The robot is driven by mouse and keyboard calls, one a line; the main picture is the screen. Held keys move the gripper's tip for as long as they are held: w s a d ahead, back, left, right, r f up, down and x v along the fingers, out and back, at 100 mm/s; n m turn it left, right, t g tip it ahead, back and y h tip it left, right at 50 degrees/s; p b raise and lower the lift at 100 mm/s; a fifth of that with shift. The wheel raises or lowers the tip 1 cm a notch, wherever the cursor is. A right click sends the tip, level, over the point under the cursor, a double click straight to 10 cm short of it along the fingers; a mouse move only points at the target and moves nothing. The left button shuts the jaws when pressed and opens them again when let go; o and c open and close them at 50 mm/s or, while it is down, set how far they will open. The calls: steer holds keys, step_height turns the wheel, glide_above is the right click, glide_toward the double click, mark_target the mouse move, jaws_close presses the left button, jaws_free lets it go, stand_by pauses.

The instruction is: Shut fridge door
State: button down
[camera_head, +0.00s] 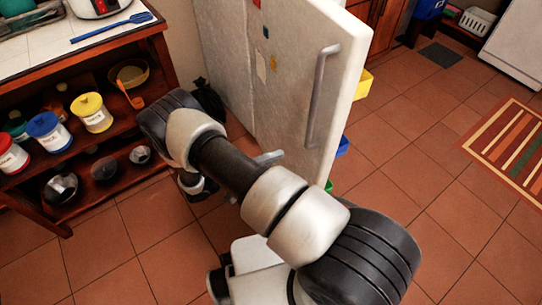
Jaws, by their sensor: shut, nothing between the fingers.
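The white fridge door (292,75) stands open in the upper middle. Its outer face, with a long grey vertical handle (318,100), is turned toward the left and front. Yellow (362,84), blue (342,147) and green (328,186) pieces show past the door's right edge, on its inner side. My arm crosses in front of the door's lower part and bends near the shelf unit. My gripper cannot be made out behind the arm. A small grey piece (269,157) shows just above the arm against the door; I cannot tell what it belongs to.
A wooden shelf unit (160,62) with jars, bowls and a blue utensil (112,27) stands at left, close to my arm's bend. Tiled floor (425,200) is clear right of the door. A striped rug (510,145) lies at far right.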

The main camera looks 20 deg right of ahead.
steer(key=w+d, duration=0.1)
steer(key=d, duration=0.9)
steer(key=shift+w+b, duration=0.35)
steer(key=shift+b, duration=0.1)
steer(key=shift+d, duration=0.1)
